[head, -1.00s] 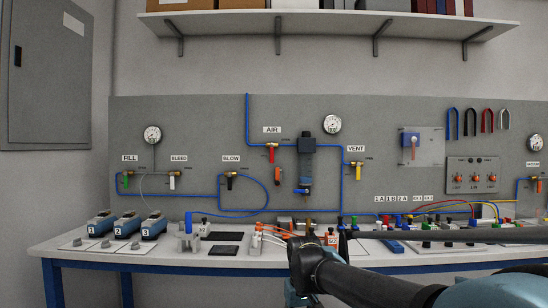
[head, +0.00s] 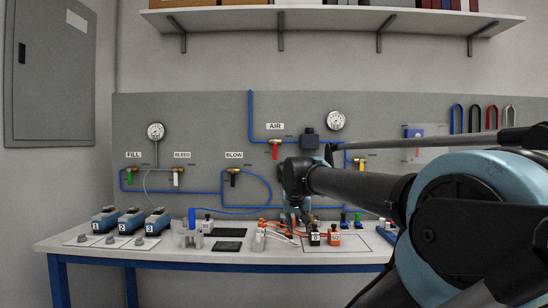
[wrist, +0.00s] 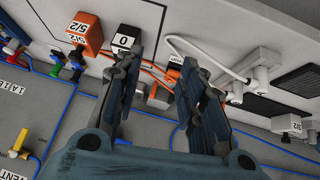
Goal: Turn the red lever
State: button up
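The red lever (head: 275,151) hangs down from a brass valve below the AIR label (head: 275,126) on the grey back panel, in the head view. It stands clear of my arm in the picture. My gripper (head: 296,216) is right of and lower than the lever in the head view, low over the bench. In the wrist view my gripper (wrist: 160,62) has its two fingers spread with nothing held between them. Bench parts show beyond the fingers. I do not see the red lever in the wrist view.
A blue pipe (head: 250,108) runs to the AIR valve. A white lever (head: 176,180), a black lever (head: 233,180) and a yellow lever (head: 361,167) are nearby. An orange block (head: 334,239) and other small parts stand on the bench (head: 180,258). A shelf (head: 345,19) hangs above.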

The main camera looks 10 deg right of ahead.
jog(key=w+a+r+t, duration=0.1)
jog(key=w+r+t, duration=0.1)
jog(key=w+r, duration=0.55)
jog(key=w+a+r+t, duration=0.15)
jog(key=w+r, duration=0.35)
jog(key=r, duration=0.6)
jog(key=t, duration=0.3)
send_near(275, 153)
jog(key=x, duration=1)
jog(key=shift+w, duration=0.35)
grip_shut()
